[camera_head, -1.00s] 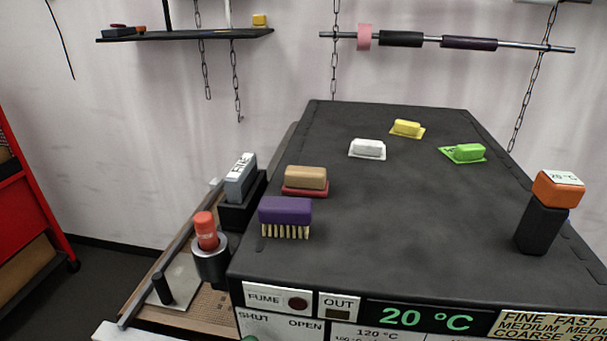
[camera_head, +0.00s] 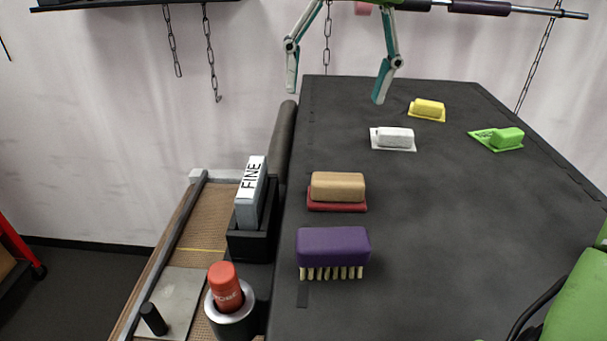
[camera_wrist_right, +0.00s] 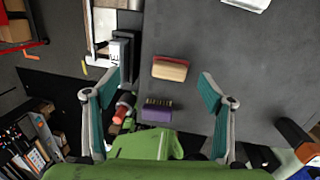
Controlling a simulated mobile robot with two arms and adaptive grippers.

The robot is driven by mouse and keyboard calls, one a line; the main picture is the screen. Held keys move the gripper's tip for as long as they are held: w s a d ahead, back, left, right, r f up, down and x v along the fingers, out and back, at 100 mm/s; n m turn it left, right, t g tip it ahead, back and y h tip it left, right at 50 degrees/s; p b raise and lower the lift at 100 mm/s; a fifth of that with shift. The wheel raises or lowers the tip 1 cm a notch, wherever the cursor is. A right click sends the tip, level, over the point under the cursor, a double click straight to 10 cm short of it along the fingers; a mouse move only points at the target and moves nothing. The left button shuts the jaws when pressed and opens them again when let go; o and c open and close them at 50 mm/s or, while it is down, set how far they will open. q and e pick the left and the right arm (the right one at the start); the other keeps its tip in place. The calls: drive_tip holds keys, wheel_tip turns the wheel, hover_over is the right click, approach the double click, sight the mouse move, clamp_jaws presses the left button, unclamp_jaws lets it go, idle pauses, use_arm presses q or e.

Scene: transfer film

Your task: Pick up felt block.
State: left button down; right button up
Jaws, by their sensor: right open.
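The felt block, a tan block (camera_head: 337,187) on a dark red base, lies on the dark bench top near its left edge. It also shows in the right wrist view (camera_wrist_right: 170,67), between and beyond the fingers. My right gripper (camera_head: 336,95) hangs in from the top of the head view, teal fingers spread wide and empty. It is above the bench's far left part, apart from the block. In the right wrist view the gripper (camera_wrist_right: 160,85) also shows open. My left gripper is not in view.
A purple brush (camera_head: 333,247) with pale bristles stands just in front of the block. White (camera_head: 393,138), yellow (camera_head: 428,108) and green (camera_head: 506,139) blocks lie farther back. A grey FINE block (camera_head: 251,195) in a black holder and a red-capped cylinder (camera_head: 224,285) stand left. The bench middle is clear.

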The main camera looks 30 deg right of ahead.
drive_tip(key=s+a+f+g, duration=0.1)
drive_tip(key=s+f+g, duration=0.1)
drive_tip(key=s, duration=0.2)
drive_tip(key=p, duration=0.2)
hover_over(339, 177)
drive_tip(key=shift+m+t+h, duration=0.3)
drive_tip(key=shift+h, duration=0.1)
wheel_tip(339, 177, down, 6)
drive_tip(key=shift+s+a+f, duration=0.1)
drive_tip(key=shift+f, duration=0.55)
wheel_tip(339, 177, down, 4)
drive_tip(key=p, duration=0.2)
drive_tip(key=shift+f+p, duration=0.15)
drive_tip(key=shift+p, duration=0.15)
drive_tip(key=shift+f, duration=0.25)
drive_tip(key=c, duration=1.1)
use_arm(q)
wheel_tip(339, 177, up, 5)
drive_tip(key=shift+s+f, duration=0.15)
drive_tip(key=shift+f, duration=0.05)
use_arm(e)
drive_tip(key=shift+c, duration=1.1)
